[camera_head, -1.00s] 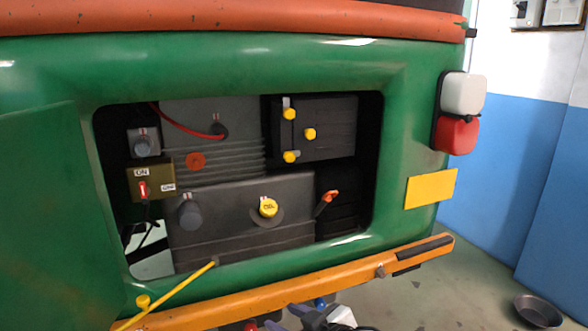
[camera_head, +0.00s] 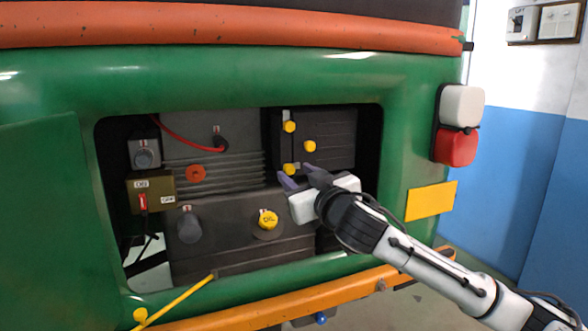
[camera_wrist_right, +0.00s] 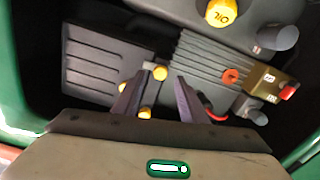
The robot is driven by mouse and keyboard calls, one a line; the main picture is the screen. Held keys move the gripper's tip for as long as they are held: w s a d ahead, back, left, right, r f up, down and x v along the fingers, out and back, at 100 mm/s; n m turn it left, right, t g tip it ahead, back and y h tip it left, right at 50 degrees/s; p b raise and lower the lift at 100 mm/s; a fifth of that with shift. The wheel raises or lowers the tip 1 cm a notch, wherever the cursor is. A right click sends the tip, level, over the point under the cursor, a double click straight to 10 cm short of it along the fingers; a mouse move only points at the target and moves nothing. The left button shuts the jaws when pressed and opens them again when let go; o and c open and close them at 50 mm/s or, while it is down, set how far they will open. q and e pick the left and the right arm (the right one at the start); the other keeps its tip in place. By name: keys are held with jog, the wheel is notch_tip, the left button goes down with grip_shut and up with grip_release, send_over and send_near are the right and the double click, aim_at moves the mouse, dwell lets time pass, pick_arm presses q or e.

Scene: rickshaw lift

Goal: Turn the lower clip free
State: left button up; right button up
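The lower clip (camera_head: 289,169) is a yellow knob with a small pale tab, low on the left edge of a dark ribbed box (camera_head: 335,135). The upper clip (camera_head: 289,126) sits above it, with its pale tab pointing up. My right gripper (camera_head: 295,173) is open, its two dark fingers reaching in at the lower clip. In the right wrist view, which is turned upside down, the lower clip (camera_wrist_right: 160,72) shows between the fingertips. I cannot tell whether the fingers touch it. My left gripper is not in view.
A third yellow knob (camera_head: 310,146) is on the box face. The oil cap (camera_head: 267,220) is below left of my right gripper. The green bay rim and orange bumper (camera_head: 240,317) border the opening. A yellow rod (camera_head: 180,300) crosses the lower left.

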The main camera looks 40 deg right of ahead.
aim_at(293, 168)
jog(key=shift+x, duration=1.2)
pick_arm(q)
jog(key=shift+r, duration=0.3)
pick_arm(e)
grip_shut()
